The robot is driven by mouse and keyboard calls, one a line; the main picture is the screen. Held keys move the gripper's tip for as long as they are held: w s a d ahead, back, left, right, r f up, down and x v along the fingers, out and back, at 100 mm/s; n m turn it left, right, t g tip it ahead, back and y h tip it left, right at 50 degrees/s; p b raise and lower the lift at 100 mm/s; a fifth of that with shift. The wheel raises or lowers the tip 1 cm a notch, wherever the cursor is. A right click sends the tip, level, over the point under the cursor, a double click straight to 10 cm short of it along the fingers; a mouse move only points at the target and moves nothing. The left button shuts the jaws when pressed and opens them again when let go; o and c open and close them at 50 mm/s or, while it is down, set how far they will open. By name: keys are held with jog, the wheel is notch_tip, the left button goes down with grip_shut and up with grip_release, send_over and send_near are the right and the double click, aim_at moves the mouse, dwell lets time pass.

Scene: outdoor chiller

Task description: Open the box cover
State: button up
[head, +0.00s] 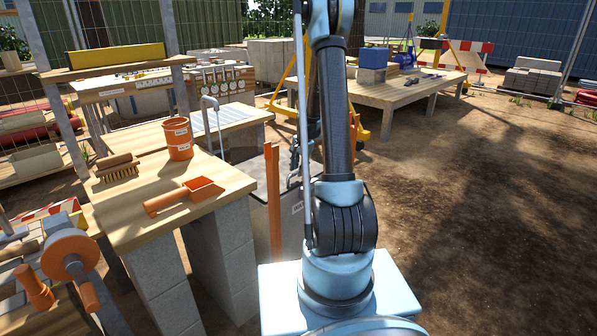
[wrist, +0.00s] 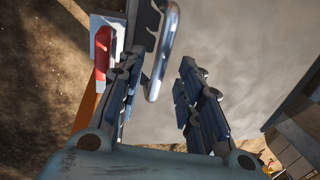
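The box (head: 292,232) is a grey, boxy unit behind my arm in the head view, partly hidden by the arm and an orange post. In the wrist view a broad pale grey surface (wrist: 235,50), which looks like its cover, fills the middle and right. A shiny metal loop handle (wrist: 168,45) stands near the top. My gripper (wrist: 160,78) is open, its fingers apart with the pale surface showing between them. The loop is close to the left finger; I cannot tell whether they touch. The gripper is mostly hidden behind my arm in the head view.
An orange post (head: 273,205) stands close beside the box. A wooden bench (head: 225,172) at left bears an orange scoop (head: 184,195), an orange pot (head: 179,138) and a brush (head: 118,168). A low wooden platform (head: 395,92) is behind. Dirt ground at right is clear.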

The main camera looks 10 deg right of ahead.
jog(key=shift+f, duration=0.4)
grip_shut()
jog(key=shift+w+r, duration=0.1)
jog(key=shift+r, duration=0.05)
